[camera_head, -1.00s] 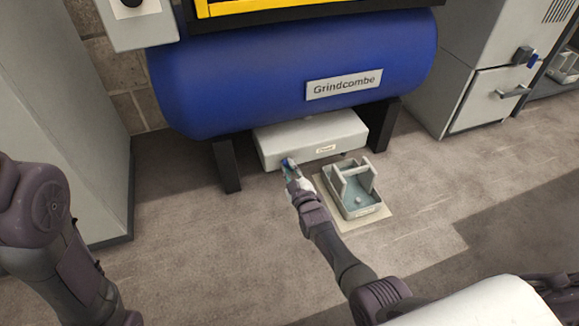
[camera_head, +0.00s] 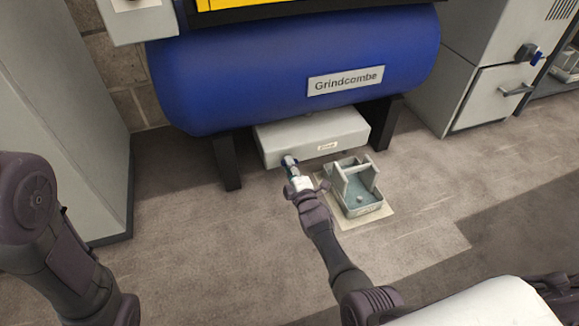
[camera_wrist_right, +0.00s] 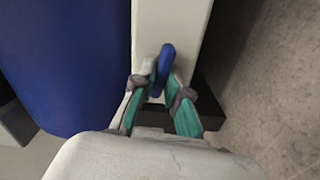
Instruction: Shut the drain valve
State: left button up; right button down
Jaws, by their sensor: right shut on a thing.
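The drain valve's blue handle (camera_wrist_right: 166,62) shows in the right wrist view, standing out from the light grey box (camera_wrist_right: 170,20). My right gripper (camera_wrist_right: 162,82) has its teal fingers on either side of this handle and is shut on it. In the head view, my right gripper (camera_head: 291,168) reaches the front face of the same light box (camera_head: 312,138), low under the blue tank (camera_head: 290,70). The gripper largely hides the valve there. My left arm shows at the left, but its gripper is out of view.
A grey-green open tray (camera_head: 366,208) with upright walls stands on a pale mat just right of my right gripper. Black tank legs (camera_head: 226,163) flank the box. A grey cabinet (camera_head: 490,98) stands at the right.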

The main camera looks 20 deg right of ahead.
jog(key=shift+f+n, duration=0.1)
jog(key=shift+n, duration=0.2)
dwell(0.4)
jog(key=c, duration=1.2)
grip_release()
